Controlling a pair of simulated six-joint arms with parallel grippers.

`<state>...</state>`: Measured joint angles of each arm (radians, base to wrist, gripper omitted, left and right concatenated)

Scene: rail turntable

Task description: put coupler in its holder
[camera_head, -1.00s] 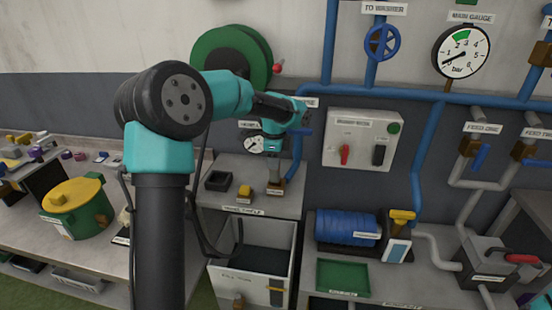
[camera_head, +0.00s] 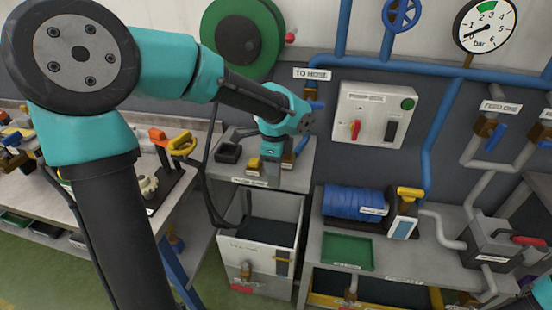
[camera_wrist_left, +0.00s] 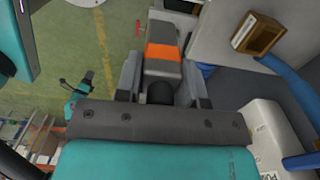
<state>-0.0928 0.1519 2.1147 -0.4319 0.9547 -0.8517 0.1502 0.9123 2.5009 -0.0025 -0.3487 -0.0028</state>
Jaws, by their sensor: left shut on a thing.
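My left gripper (camera_head: 271,172) is in front of the grey cabinet top (camera_head: 298,158), just right of a small yellow block. In the left wrist view its jaws (camera_wrist_left: 161,78) are shut on a grey piece with an orange band, seemingly the coupler (camera_wrist_left: 163,52). A dark round part of it shows between the jaws. In the head view the held piece is hard to tell from the fingers. A black open square box (camera_head: 228,153) sits on the cabinet top, left of the yellow block (camera_head: 253,164). I cannot tell which part is the holder. My right gripper is not in view.
A blue ribbed drum (camera_head: 352,202) and a green tray (camera_head: 347,251) are to the right. A switch panel (camera_head: 373,114) and blue pipes are on the wall behind. A cluttered bench lies left.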

